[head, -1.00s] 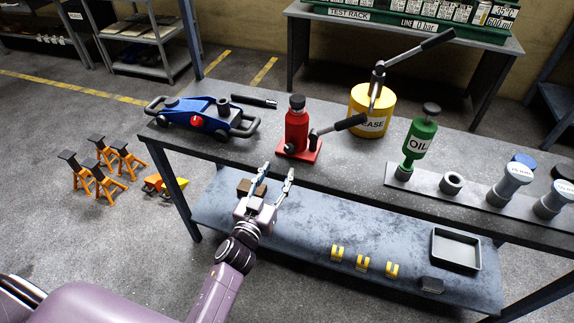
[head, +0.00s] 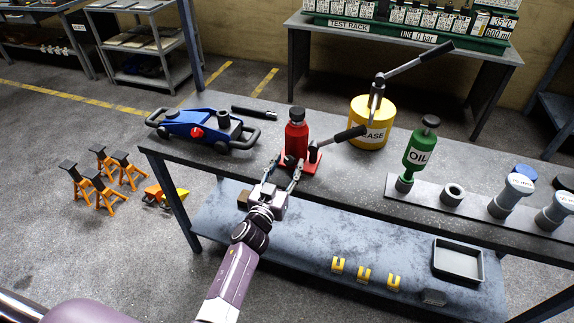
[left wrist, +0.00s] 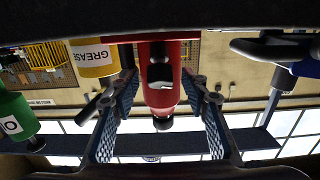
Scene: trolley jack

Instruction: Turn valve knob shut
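A red bottle jack (head: 297,133) with a black cap stands upright on its red base on the workbench. A dark round knob (head: 290,160) sits low on its near side; in the left wrist view the knob (left wrist: 160,74) shows against the red body. My left gripper (head: 286,170) is open, at the bench's front edge, its fingers pointing at the jack. In the left wrist view the blue-padded fingers stand apart to either side of the jack body, with nothing held between them. Whether the tips reach the knob is unclear. My right gripper is out of view.
The jack's pump handle (head: 340,136) sticks out to the right, close to my right finger. A blue trolley jack (head: 200,126) lies left, a yellow grease drum (head: 371,125) stands behind right, and a green oil bottle (head: 420,150) stands further right. A lower shelf (head: 290,240) is below.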

